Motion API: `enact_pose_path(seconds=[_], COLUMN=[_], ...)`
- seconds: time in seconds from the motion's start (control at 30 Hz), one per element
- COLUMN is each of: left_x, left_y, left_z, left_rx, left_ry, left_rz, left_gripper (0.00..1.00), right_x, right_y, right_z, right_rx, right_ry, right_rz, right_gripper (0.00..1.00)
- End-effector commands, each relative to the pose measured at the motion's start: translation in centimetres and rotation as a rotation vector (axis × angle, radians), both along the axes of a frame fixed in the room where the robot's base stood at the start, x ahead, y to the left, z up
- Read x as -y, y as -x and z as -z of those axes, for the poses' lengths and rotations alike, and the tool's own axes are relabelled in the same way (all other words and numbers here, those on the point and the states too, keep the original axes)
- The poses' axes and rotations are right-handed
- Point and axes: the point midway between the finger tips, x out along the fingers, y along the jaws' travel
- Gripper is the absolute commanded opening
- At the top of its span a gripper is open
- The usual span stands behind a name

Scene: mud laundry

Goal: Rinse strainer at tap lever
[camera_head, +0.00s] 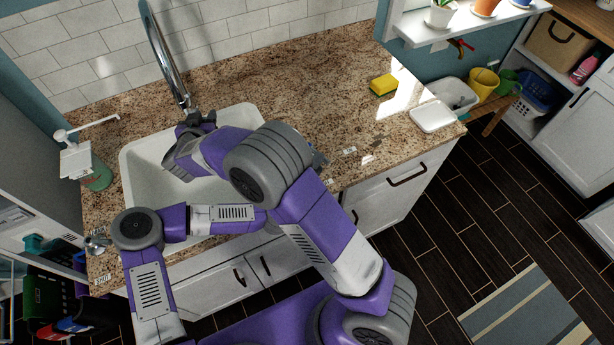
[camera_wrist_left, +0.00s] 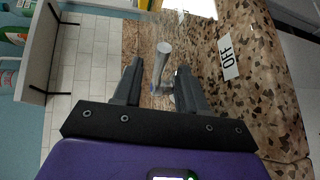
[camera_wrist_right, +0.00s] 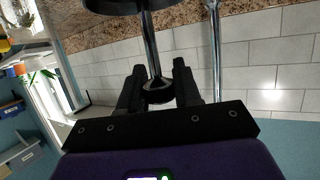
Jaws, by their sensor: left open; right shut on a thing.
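My right gripper (camera_head: 195,122) is shut at the far side of the sink, near the chrome tap (camera_head: 165,55). In the right wrist view its fingers (camera_wrist_right: 158,85) are closed on the metal handle of the strainer (camera_wrist_right: 150,50). The strainer's dark head is cut off at the top of that view, and the tap's pipe (camera_wrist_right: 214,55) stands beside it. My left gripper (camera_head: 318,160) is right of the sink, partly hidden by my right arm.
My right arm covers much of the white sink (camera_head: 140,165). A yellow sponge (camera_head: 383,85) and a white tray (camera_head: 433,116) lie on the granite counter (camera_head: 290,65) at right. A soap dispenser (camera_head: 90,165) stands at left. The counter behind the sponge is clear.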

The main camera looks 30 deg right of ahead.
Motion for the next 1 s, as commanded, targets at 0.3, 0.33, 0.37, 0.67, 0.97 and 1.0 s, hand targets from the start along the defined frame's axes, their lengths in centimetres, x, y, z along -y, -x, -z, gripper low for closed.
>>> enact_pose_path(seconds=[0.3,0.33,0.37,0.67,0.97,1.0], left_x=[-4.0,-4.2,-4.4,-4.9,-4.9,-4.9], left_y=[2.7,2.9,3.0,3.4,3.4,3.4], left_z=[-1.1,-1.2,-1.2,-1.3,-1.3,-1.3], left_rx=[0.0,0.0,0.0,0.0,0.0,0.0], left_ry=[0.0,0.0,0.0,0.0,0.0,0.0], left_rz=[-0.001,-0.001,-0.001,-0.002,-0.001,-0.001], left_gripper=[0.42,0.42,0.42,0.42,0.42,0.42], right_x=[0.0,0.0,0.0,0.0,0.0,0.0], right_y=[0.0,0.0,0.0,0.0,0.0,0.0], right_z=[0.0,0.0,0.0,0.0,0.0,0.0], right_rx=[0.0,0.0,0.0,0.0,0.0,0.0], right_ry=[0.0,0.0,0.0,0.0,0.0,0.0], right_rz=[0.0,0.0,0.0,0.0,0.0,0.0], right_gripper=[0.0,0.0,0.0,0.0,0.0,0.0])
